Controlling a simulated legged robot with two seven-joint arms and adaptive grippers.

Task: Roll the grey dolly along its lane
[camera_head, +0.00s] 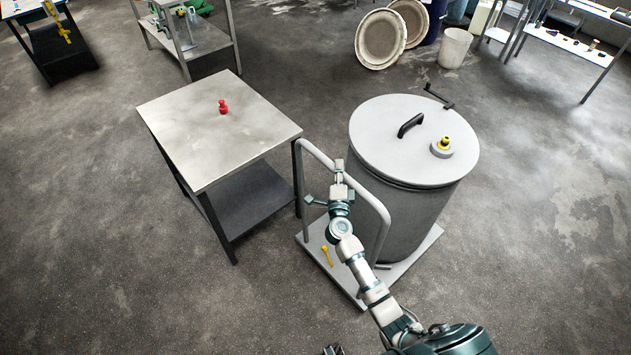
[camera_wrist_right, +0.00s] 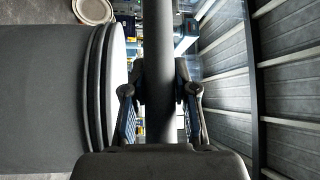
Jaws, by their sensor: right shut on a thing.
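The grey dolly (camera_head: 407,264) is a flat platform with an upright tubular handle (camera_head: 301,183). A large grey drum (camera_head: 408,215) with a pale lid stands on it. My right gripper (camera_head: 339,182) is shut on the handle's top bar. In the right wrist view the handle bar (camera_wrist_right: 160,112) runs between the fingers of the right gripper (camera_wrist_right: 160,125), with the drum (camera_wrist_right: 55,100) to the left. My right arm hides part of the platform and handle. A small dark part at the bottom edge of the head view may be my left gripper; its jaws are unclear.
A metal table (camera_head: 217,133) with a red object (camera_head: 222,106) stands close left of the dolly. A yellow item (camera_head: 326,256) lies on the platform. Round pale lids (camera_head: 381,39) and a white bucket (camera_head: 454,48) stand behind. The floor to the right is clear.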

